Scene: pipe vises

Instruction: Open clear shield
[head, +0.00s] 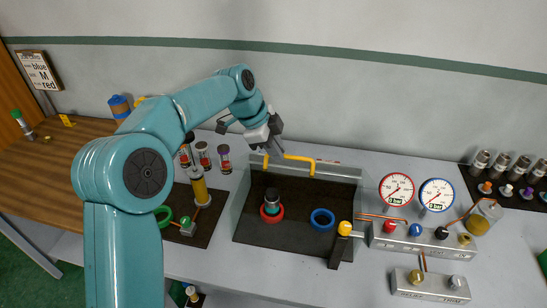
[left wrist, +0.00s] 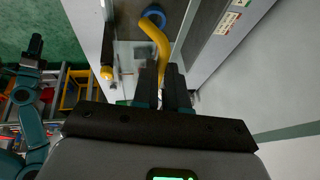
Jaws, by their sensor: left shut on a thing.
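The clear shield (head: 243,205) shows as a faint see-through panel with pale edges around the dark vise bay; its exact tilt is hard to tell. Its bent yellow handle (head: 305,160) stands at the back edge of the bay. My left gripper (head: 268,148) is shut on the handle near its left end. The left wrist view shows the yellow handle (left wrist: 157,40) running between the dark fingers (left wrist: 161,82). My right gripper is not in the head view. A small dark-ended teal arm (left wrist: 32,60) in the left wrist view is probably my right one; its jaws are unclear.
In the bay are a red ring (head: 271,213) with a dark and teal piece in it and a blue ring (head: 322,218). A yellow-knobbed lever (head: 344,229) stands at the right. Gauges (head: 397,189) and a knob block (head: 416,236) lie further right. Several capped jars (head: 203,154) stand left.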

